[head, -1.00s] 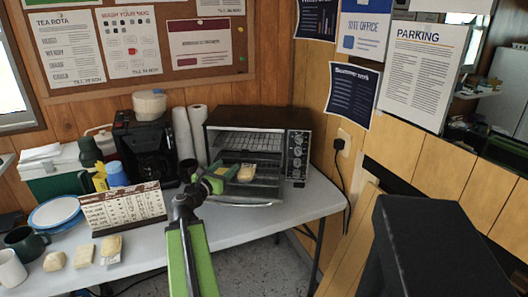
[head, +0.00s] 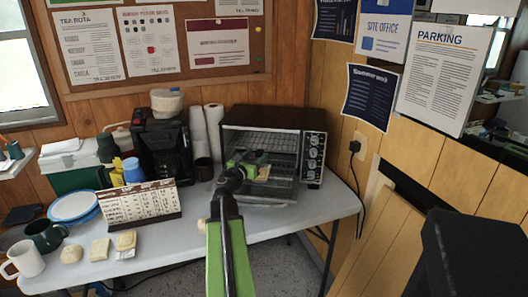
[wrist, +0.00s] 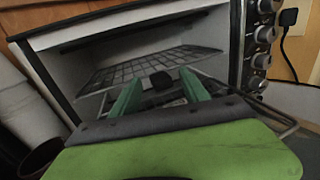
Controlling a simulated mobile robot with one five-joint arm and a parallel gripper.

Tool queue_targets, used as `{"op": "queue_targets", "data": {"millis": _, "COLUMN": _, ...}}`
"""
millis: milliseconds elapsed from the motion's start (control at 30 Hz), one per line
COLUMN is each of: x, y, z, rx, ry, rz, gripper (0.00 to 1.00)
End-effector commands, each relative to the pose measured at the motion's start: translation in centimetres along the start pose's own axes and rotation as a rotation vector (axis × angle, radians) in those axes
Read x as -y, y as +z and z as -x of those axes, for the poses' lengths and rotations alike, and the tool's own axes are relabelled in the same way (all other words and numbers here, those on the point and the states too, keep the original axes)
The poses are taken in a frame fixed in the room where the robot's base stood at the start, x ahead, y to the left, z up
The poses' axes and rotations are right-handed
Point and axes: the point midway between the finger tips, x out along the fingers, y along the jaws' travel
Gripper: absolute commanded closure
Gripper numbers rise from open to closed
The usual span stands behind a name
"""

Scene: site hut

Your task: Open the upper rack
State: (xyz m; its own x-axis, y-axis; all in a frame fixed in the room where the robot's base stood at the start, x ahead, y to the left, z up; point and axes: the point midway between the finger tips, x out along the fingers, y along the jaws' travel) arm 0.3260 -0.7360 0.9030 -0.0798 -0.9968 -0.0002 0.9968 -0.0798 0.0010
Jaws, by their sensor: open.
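The toaster oven (head: 283,116) stands on the table with its glass door folded down. Its upper rack (head: 268,142) is a wire grid inside the cavity; it also shows in the wrist view (wrist: 120,72). My gripper (head: 255,158) is at the oven's mouth, in front of and slightly below the rack. In the wrist view my two green fingers (wrist: 160,84) are apart, pointing into the oven just under the rack's front. A small dark block shows between them; I cannot tell what it is. The fingers are not closed on the rack.
A pale bread-like piece (head: 263,174) lies by the lowered door (head: 265,190), partly behind my gripper. Paper rolls (head: 214,130) and a coffee maker (head: 163,145) stand left of the oven.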

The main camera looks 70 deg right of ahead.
Motion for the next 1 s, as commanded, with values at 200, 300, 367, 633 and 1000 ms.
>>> {"op": "queue_targets", "data": {"millis": 200, "x": 0.5, "y": 0.0, "z": -0.79, "rx": 0.0, "ry": -0.008, "rz": 0.0, "gripper": 0.47}}
{"op": "queue_targets", "data": {"millis": 300, "x": 0.7, "y": 0.0, "z": -0.93, "rx": 0.0, "ry": -0.011, "rz": 0.0, "gripper": 0.48}}
{"op": "queue_targets", "data": {"millis": 367, "x": 0.79, "y": 0.0, "z": -1.01, "rx": 0.0, "ry": -0.013, "rz": 0.0, "gripper": 0.56}}
{"op": "queue_targets", "data": {"millis": 633, "x": 0.97, "y": 0.0, "z": -1.16, "rx": 0.0, "ry": -0.015, "rz": 0.0, "gripper": 0.91}}
{"op": "queue_targets", "data": {"millis": 1000, "x": 0.99, "y": 0.0, "z": -1.19, "rx": 0.0, "ry": -0.015, "rz": 0.0, "gripper": 1.0}}
